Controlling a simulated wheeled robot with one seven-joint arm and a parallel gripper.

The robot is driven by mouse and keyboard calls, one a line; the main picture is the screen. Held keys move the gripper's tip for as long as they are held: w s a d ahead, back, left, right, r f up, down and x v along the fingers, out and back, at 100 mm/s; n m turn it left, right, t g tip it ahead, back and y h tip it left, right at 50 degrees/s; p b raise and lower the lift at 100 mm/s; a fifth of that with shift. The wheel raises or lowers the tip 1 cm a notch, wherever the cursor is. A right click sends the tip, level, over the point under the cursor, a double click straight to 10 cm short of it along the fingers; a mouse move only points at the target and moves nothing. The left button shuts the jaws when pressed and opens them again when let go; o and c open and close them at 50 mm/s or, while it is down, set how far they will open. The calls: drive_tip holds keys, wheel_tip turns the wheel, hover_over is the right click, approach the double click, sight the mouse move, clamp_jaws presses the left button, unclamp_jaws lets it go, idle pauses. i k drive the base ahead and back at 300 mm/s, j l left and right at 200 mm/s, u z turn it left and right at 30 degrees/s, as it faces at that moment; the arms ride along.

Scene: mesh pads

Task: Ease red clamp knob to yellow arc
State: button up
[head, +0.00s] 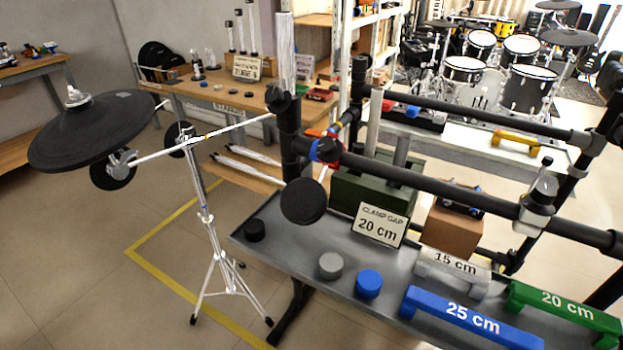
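I cannot make out the knob's pointer angle. A round black pad (304,201) hangs below the clamp. My gripper is not in view.
A grey tray table (290,240) holds a "CLAMP GAP 20 cm" sign (380,224), round knobs and blue (470,318), green (565,305) and grey (453,271) gauge blocks. A cymbal stand (205,215) with a black cymbal (92,130) stands left. Floor is open at lower left.

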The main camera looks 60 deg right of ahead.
sight(326, 145)
drive_tip(key=k+l+u, duration=0.1)
drive_tip(key=k+l, duration=0.7)
drive_tip(key=l, duration=0.15)
